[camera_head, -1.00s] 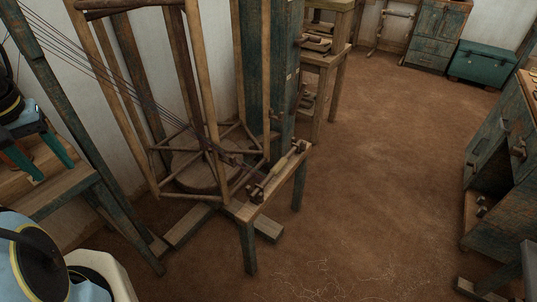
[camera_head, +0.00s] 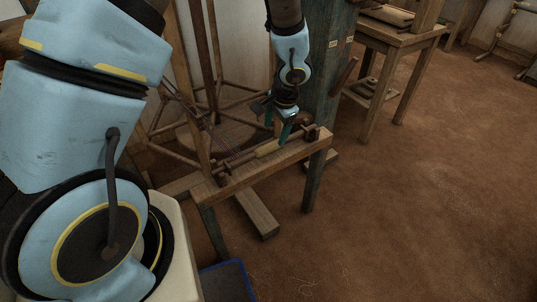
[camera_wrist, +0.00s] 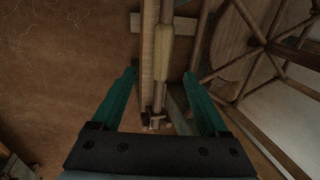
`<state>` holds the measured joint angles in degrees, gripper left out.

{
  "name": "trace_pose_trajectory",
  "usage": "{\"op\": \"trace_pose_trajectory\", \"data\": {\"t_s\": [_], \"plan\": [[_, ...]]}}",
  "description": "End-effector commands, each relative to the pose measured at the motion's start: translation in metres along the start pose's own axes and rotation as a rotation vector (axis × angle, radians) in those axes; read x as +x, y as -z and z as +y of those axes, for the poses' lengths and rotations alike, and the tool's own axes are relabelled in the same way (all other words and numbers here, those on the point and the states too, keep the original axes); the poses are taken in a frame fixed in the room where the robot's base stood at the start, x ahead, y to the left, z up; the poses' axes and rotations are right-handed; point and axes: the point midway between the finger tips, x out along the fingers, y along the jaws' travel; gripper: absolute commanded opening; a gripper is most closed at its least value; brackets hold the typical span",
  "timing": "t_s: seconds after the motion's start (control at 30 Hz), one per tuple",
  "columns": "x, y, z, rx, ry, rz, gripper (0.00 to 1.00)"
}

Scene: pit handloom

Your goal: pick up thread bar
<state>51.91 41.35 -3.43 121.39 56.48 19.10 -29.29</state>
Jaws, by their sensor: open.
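The thread bar (camera_head: 267,149) is a thin wooden rod with a pale, thicker middle. It lies along the top of a small wooden bench, between end supports. It also shows in the wrist view (camera_wrist: 163,45), running up the picture between the fingers. My gripper (camera_head: 283,132) hangs over the bench, close to the bar, with its teal fingers pointing down. In the wrist view my gripper (camera_wrist: 159,75) is open, one finger on each side of the bar's line. Nothing is held. Whether a finger touches the bar I cannot tell.
The narrow bench (camera_head: 251,166) stands on the brown floor (camera_head: 385,220). A wooden reel frame (camera_head: 196,90) rises just behind it, near my gripper. A dark blue-green post (camera_head: 330,75) stands beside it. A wooden table (camera_head: 402,38) is at the back. The floor at right is clear.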

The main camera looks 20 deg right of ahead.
Motion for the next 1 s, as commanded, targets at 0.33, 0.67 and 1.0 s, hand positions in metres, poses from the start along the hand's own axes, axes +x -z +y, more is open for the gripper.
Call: {"op": "trace_pose_trajectory", "data": {"t_s": [0.33,0.67,1.0], "plan": [[0.041,-0.001,-0.001,-0.002,0.0,-0.002,0.77],[0.083,-0.002,-0.004,0.0,-0.001,-0.004,0.77],[0.092,-0.001,-0.005,-0.003,-0.001,-0.001,0.77]]}}
